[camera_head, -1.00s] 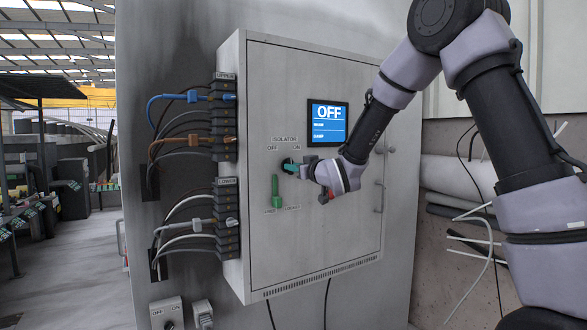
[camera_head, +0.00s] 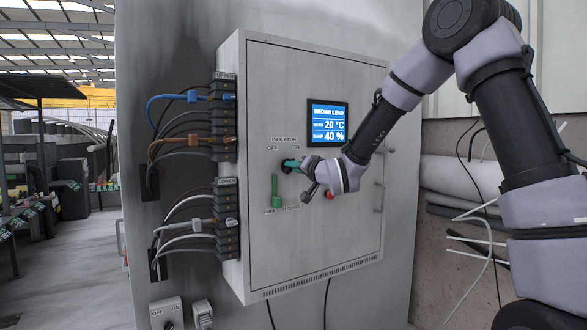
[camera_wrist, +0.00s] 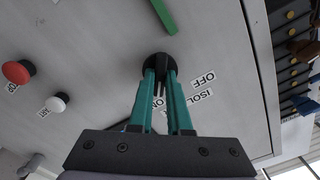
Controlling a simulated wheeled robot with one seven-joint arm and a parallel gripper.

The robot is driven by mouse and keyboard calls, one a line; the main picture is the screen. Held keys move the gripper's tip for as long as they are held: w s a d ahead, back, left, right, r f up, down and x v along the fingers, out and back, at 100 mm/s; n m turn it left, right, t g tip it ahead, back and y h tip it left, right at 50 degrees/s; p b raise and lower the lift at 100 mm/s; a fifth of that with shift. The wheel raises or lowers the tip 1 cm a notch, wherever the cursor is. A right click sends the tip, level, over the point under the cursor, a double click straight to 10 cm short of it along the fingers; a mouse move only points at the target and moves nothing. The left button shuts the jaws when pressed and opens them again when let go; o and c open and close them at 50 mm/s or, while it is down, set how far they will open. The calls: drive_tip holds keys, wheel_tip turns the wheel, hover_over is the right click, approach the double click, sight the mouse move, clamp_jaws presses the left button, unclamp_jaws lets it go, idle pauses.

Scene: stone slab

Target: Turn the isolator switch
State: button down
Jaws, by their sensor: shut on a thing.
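The isolator switch (camera_wrist: 159,68) is a round black knob on the front of a grey cabinet, between OFF and ON labels. In the head view the isolator switch (camera_head: 287,167) is partly covered by my fingers. My gripper (camera_wrist: 160,80) has teal fingers closed around the knob's handle. In the head view my gripper (camera_head: 293,164) reaches in from the right. The screen (camera_head: 327,123) on the cabinet door reads BROWN LEAD, 20 °C and 40 %.
A green handle (camera_head: 275,190) stands upright just below the switch. A red button (camera_wrist: 18,72) and a white button (camera_wrist: 57,102) are on the same door. Terminal blocks (camera_head: 225,120) with several leads line the cabinet's left side. A door handle is at the right edge.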

drive_tip(key=shift+m, duration=0.3)
drive_tip(key=c, duration=0.9)
unclamp_jaws()
drive_tip(key=shift+o, duration=0.2)
drive_tip(key=shift+d, duration=0.1)
drive_tip(key=v, duration=1)
drive_tip(key=shift+s+d, duration=0.2)
drive_tip(key=shift+s, duration=0.1)
drive_tip(key=shift+d, duration=0.1)
